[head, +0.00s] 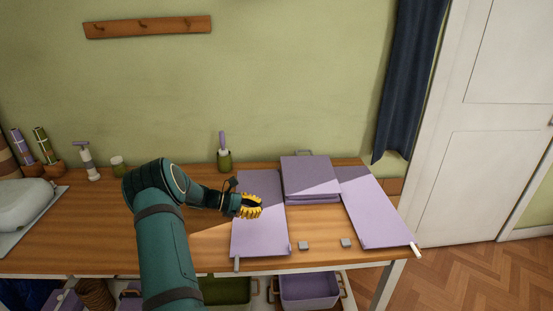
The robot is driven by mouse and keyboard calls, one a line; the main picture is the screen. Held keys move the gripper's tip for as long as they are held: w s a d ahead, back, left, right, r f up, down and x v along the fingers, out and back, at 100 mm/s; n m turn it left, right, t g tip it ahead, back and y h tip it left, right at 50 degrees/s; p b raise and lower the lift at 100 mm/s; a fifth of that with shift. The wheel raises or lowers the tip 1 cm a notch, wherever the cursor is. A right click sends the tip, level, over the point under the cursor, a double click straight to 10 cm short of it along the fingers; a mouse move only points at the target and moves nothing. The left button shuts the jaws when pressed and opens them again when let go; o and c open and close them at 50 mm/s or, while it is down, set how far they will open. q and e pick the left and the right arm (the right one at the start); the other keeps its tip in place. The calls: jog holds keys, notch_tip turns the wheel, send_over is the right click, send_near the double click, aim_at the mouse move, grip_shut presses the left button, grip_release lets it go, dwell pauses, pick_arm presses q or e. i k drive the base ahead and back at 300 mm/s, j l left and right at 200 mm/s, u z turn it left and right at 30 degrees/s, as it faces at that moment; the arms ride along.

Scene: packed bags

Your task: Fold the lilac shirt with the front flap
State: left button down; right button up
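A lilac folding board lies on the wooden table. Its left panel (262,236) and right panel (376,208) lie flat. Between them at the back is a thick lilac stack (310,172) with layered edges at its front. Shirt and board are so alike in colour that I cannot tell which layers are the lilac shirt and which the front flap. Bare table shows in front of the stack. My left gripper (254,206) has yellow fingers with a dark gap between them. It is open and empty above the left panel, left of the stack. My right gripper is out of view.
Two small grey blocks (303,245) (346,243) sit near the table's front edge. A green pot (224,160), pump bottle (88,161) and rolled items stand along the back. A pale bag (22,202) lies far left. Bins (310,290) sit below.

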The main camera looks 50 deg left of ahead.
aim_at(312, 175)
jog(key=i+j, duration=0.2)
jog(key=j, duration=0.2)
jog(key=i+j, duration=0.25)
jog(key=j, duration=0.15)
jog(key=i+j, duration=0.2)
jog(key=j, duration=0.25)
